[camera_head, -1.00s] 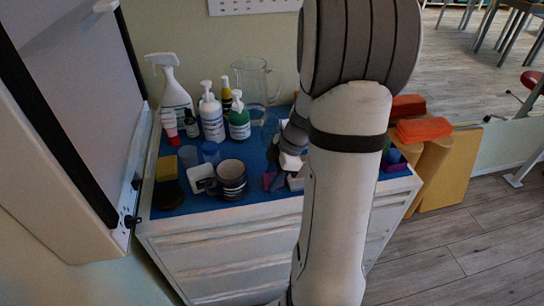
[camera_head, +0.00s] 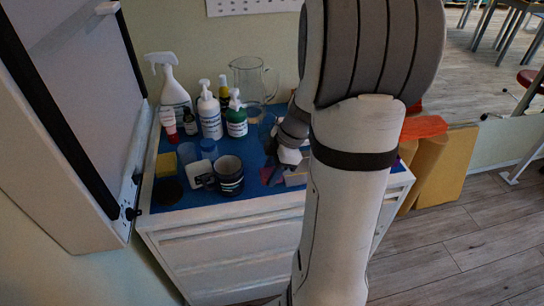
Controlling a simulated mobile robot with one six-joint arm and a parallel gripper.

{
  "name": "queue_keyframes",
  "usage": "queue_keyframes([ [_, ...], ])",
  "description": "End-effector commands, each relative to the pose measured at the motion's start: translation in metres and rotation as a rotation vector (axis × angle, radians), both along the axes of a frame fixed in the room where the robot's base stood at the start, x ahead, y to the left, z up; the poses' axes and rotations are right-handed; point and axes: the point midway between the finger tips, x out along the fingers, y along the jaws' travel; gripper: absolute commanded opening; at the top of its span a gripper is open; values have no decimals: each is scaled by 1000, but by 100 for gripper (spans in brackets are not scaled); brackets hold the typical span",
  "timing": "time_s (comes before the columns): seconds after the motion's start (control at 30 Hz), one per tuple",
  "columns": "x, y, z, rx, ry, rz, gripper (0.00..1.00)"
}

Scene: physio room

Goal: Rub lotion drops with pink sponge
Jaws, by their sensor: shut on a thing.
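My gripper (camera_head: 291,166) is low over the blue top of the cabinet, just left of my arm, which partly hides it. It is shut on a pale pinkish block, which looks like the pink sponge (camera_head: 296,179), at or close to the surface. A small purple-pink item (camera_head: 269,175) lies just left of it. I cannot make out any lotion drops; the surface around the gripper is small and partly hidden by my arm.
A dark striped mug (camera_head: 229,178), pump bottles (camera_head: 210,118), a spray bottle (camera_head: 174,95) and a glass jug (camera_head: 249,80) crowd the blue-topped white cabinet (camera_head: 222,241). A yellow sponge (camera_head: 165,165) lies at left. Orange padded items (camera_head: 424,127) are at right.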

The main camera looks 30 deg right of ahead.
Motion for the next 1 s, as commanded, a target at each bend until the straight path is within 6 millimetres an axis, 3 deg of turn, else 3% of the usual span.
queue_keyframes([
  [0.4, 1, 1, 38, -2, -2, 6, 12],
  [1.0, 1, 2, 39, -1, -1, 8, 12],
])
